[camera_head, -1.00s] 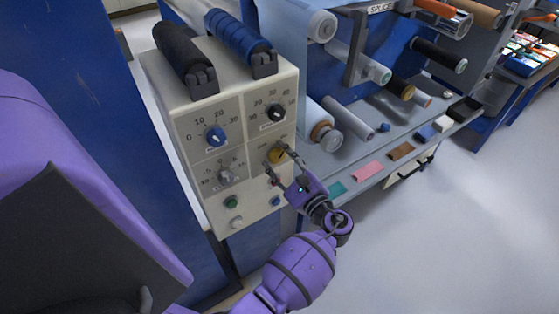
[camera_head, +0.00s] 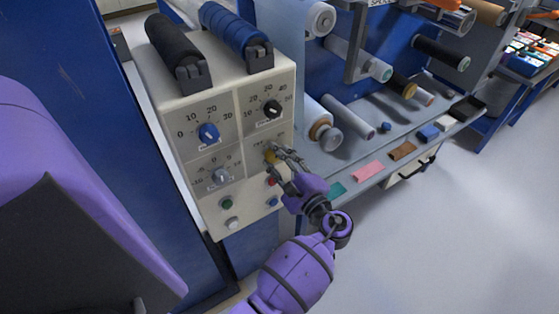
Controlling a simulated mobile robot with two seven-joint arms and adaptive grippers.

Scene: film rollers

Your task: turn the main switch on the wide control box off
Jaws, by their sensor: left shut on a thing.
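The wide control box (camera_head: 184,115) is a cream panel at centre left, with dials above and small buttons below. My right gripper is not in view.
Blue (camera_head: 208,133), black (camera_head: 272,109) and grey (camera_head: 221,176) knobs are close by on the panel. A green button (camera_head: 227,204) and a red one (camera_head: 271,181) are below. Two rollers lie on top. A shelf (camera_head: 352,155) with film rolls stands right; open floor is at lower right.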

